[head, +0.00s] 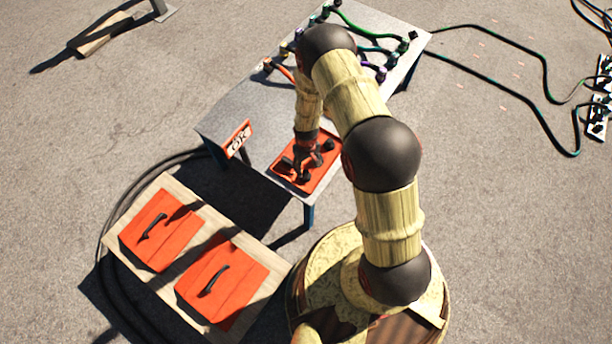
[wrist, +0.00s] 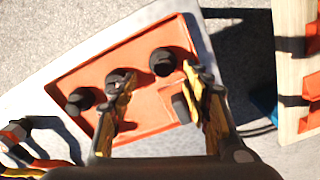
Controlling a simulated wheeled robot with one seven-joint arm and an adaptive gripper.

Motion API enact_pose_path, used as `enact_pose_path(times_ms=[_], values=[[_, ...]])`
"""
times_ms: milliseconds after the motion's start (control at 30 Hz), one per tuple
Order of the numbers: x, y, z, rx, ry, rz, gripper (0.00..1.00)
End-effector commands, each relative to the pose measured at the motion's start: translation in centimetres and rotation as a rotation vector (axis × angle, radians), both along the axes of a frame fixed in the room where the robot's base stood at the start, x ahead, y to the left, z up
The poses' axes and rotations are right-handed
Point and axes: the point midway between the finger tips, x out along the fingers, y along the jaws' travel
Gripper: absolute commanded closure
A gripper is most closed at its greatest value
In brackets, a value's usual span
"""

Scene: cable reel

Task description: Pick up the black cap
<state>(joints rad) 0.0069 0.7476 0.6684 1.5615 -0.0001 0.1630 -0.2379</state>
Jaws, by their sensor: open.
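Several black caps stand in a shallow orange tray (wrist: 143,108) in the wrist view. One cap (wrist: 163,62) is at the far side, just beyond the gap between my fingertips. Another cap (wrist: 115,82) is partly behind my left finger, a third (wrist: 80,100) is at the left, and one (wrist: 181,108) is beside my right finger. My gripper (wrist: 159,78) is open and empty above the tray. In the head view the tray (head: 325,176) is at the table's near end, with my gripper (head: 306,157) over it, hiding part of it.
The tray lies on a grey metal table (head: 245,110) with an "OK" sign (head: 238,139) at its left edge. Coloured cables (head: 365,28) and connectors are at the table's far end. A wooden box with two orange lids (head: 155,230) stands at lower left.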

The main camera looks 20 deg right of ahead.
Motion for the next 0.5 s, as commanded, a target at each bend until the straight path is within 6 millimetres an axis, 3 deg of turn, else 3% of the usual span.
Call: enact_pose_path(times_ms=[367,500], values=[[-0.1,0.2,-3.4,0.000,0.001,0.004,0.52],[-0.3,0.4,-5.5,0.000,0.003,0.005,0.52]])
